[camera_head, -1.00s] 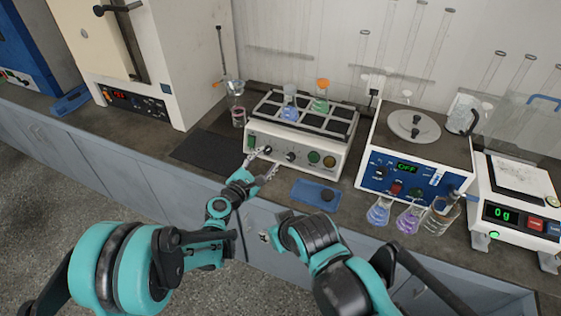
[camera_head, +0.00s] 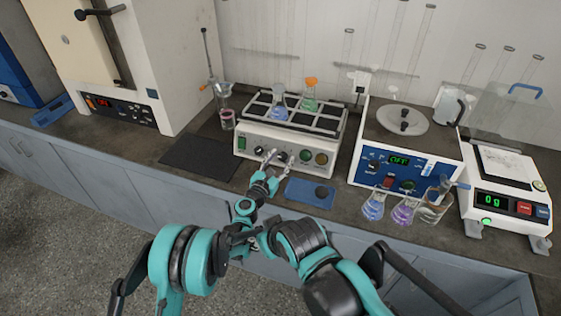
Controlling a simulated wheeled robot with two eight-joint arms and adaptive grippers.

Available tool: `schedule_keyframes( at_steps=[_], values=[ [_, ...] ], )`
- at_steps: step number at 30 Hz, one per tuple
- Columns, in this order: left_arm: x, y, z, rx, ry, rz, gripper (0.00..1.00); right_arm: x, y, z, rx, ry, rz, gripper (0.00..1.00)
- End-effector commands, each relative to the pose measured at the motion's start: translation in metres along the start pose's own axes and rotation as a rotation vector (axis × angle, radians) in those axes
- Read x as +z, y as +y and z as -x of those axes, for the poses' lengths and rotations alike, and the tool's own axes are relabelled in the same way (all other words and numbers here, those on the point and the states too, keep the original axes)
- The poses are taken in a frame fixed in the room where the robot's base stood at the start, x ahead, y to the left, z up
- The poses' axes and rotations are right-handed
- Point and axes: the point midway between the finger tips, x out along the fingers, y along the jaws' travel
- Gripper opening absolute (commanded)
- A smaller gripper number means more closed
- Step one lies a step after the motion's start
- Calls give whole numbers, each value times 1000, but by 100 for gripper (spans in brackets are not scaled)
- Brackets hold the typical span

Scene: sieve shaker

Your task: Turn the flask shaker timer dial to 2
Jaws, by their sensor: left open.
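The flask shaker (camera_head: 244,155) is a white box with a black rack on top, holding a flask with blue liquid (camera_head: 279,110) and an orange-stoppered flask with green liquid (camera_head: 309,103). Its front has a green switch (camera_head: 242,143), a left dark dial (camera_head: 258,150), a second dark dial (camera_head: 281,156), and green and orange round controls. My left gripper (camera_head: 277,161) is open in front of the panel, its fingers around or just before the second dial. Contact and dial markings are too small to tell. My right arm shows at bottom centre; its gripper is not visible.
A dark mat (camera_head: 200,157) lies left of the shaker. A blue tray (camera_head: 297,193) with a dark round piece lies in front of it. To the right stand a blue-fronted device (camera_head: 362,172) reading OFF, several flasks, and a balance (camera_head: 475,203) reading 0 g.

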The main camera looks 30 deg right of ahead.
Motion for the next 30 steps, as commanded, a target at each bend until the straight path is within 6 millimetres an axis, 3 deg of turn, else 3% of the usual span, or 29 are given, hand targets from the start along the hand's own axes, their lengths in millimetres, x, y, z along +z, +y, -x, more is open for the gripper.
schedule_keyframes(
  at_steps=[8, 12, 14, 30],
  values=[
    [1, 0, -2, 0, 0, -1, 49, 0, 0, 0, 0, 0, 0, 40],
    [1, 0, -2, 0, 0, -1, 12, 0, 0, 0, 0, 0, 0, 40],
    [1, 0, -2, 0, 0, -1, 0, 0, 0, 0, 0, 0, 0, 40],
    [0, 2, -2, -44, 5, -117, 0, 1, 0, -1, 0, 0, 0, 40]
  ],
)
